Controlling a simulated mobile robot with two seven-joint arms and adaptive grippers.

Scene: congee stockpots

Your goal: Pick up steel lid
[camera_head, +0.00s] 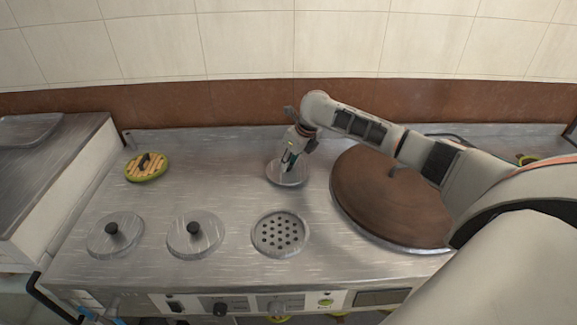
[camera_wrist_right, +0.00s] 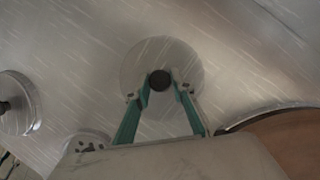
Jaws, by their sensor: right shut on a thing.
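The steel lid (camera_head: 288,177) is a round metal disc with a dark knob, at the back middle of the steel counter in the head view. In the right wrist view the lid (camera_wrist_right: 160,58) shows with its black knob (camera_wrist_right: 160,79) between the green fingers. My right gripper (camera_wrist_right: 163,86) is shut on the knob, above the lid. In the head view my right gripper (camera_head: 290,163) hides the knob. I cannot tell whether the lid rests on the counter or is just off it. My left gripper is not in view.
Two more steel lids with black knobs (camera_head: 112,234) (camera_head: 194,233) lie at the front left. A perforated drain plate (camera_head: 279,233) is in front of the gripper. A large brown lid (camera_head: 385,205) lies to the right, partly under my arm.

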